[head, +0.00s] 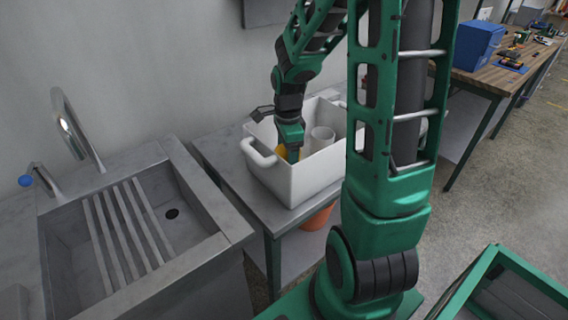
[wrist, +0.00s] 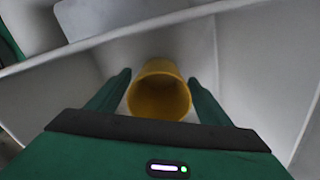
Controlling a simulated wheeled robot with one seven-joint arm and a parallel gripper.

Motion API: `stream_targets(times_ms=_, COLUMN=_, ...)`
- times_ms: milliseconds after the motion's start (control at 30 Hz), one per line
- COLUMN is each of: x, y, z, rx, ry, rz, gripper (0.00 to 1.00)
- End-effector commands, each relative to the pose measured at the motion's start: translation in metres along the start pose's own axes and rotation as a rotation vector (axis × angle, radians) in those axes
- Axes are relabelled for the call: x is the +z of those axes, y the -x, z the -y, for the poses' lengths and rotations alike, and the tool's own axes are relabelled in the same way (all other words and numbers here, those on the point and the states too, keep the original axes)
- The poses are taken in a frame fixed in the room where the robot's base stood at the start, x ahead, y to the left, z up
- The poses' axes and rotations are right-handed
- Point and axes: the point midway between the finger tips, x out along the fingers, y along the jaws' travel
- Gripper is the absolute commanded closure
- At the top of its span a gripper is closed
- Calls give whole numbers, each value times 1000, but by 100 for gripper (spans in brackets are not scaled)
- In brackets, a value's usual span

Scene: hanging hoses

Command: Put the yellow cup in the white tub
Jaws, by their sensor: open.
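The white tub (head: 291,184) stands on the grey table beside the sink, with its handle toward the sink. The yellow cup (head: 281,152) is inside the tub, mostly hidden by my gripper in the head view. In the wrist view the yellow cup (wrist: 160,90) shows its open mouth toward the camera, near the tub's white inner walls. My gripper (head: 292,154) reaches down into the tub. In the wrist view my gripper (wrist: 160,82) is open, with one finger on each side of the cup; I cannot tell whether they touch it.
A white cylindrical container (head: 322,137) is also in the tub, right of my gripper. A sink (head: 150,215) with slats and a tap is at the left. An orange pot (head: 317,217) is under the table. A workbench (head: 500,75) with a blue box (head: 478,45) stands at the back right.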

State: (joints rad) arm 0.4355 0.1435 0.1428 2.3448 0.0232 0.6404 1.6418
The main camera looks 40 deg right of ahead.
Motion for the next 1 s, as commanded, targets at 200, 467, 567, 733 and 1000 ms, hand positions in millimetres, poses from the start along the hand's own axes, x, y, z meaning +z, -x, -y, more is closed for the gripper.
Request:
stream_targets(times_ms=200, x=0, y=37, z=1, rx=-7, ry=0, rz=0, gripper=28)
stream_targets(times_ms=467, x=0, y=87, z=1, rx=-6, ry=0, rz=0, gripper=28)
stream_targets(times_ms=567, x=0, y=101, z=1, rx=-5, ry=0, rz=0, gripper=28)
stream_targets(times_ms=733, x=0, y=113, z=0, rx=-2, ry=0, rz=0, gripper=28)
stream_targets(times_ms=1000, x=0, y=116, z=0, rx=-1, ry=0, rz=0, gripper=28)
